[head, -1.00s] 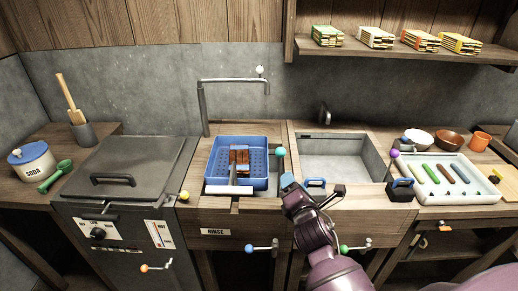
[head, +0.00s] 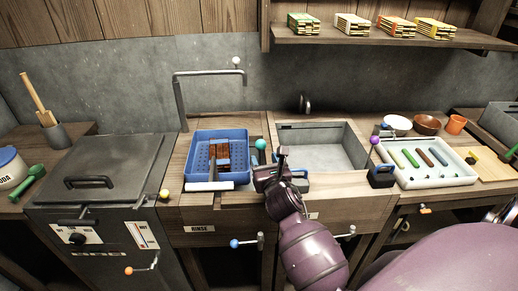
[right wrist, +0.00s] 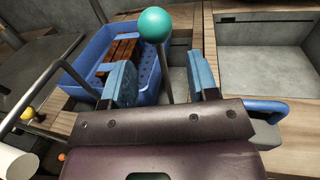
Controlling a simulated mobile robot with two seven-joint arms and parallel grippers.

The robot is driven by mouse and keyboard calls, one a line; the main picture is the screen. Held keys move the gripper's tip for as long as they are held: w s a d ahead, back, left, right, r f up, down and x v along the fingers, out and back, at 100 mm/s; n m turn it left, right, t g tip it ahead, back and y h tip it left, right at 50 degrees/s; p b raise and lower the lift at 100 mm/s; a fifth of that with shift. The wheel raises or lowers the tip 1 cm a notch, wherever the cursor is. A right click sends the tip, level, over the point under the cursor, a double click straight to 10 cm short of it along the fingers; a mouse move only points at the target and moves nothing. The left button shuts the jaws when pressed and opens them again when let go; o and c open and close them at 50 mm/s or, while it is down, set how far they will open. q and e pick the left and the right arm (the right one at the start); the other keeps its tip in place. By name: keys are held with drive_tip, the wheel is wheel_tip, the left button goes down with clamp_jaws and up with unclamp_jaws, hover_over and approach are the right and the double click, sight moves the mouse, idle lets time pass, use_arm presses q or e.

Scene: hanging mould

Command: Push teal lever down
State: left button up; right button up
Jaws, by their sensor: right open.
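The teal lever has a round teal ball (head: 261,144) on top of a thin grey rod. It stands upright between the blue basket and the right-hand sink in the head view. My right gripper (head: 272,172) is just in front of it, and partly hides its rod. In the right wrist view the teal ball (right wrist: 154,24) is large and beyond the blue fingertips. The rod runs down in the gap between the fingers of the right gripper (right wrist: 161,78), which are spread apart and empty. Contact cannot be told. My left gripper is not in view.
A blue basket (head: 245,180) with a brown block sits left of the lever. An empty sink (head: 322,154) is to the right, with a blue handle (right wrist: 252,105) close to the gripper. A purple-ball lever (head: 374,140) and a white tray (head: 448,179) are farther right.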

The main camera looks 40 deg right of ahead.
sight(261, 153)
drive_tip(key=x, duration=0.5)
drive_tip(key=shift+w+d, duration=0.2)
drive_tip(key=shift+w, duration=0.4)
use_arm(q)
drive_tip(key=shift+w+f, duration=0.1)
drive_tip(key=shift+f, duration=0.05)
use_arm(e)
clamp_jaws()
drive_tip(key=shift+f+b, duration=0.4)
drive_tip(key=shift+b, duration=0.05)
wheel_tip(261, 153, down, 4)
drive_tip(key=shift+r+b, duration=0.2)
drive_tip(key=shift+b, duration=0.7)
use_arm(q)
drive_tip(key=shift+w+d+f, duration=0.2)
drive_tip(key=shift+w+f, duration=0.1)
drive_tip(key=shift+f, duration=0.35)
use_arm(e)
drive_tip(key=shift+f, duration=0.1)
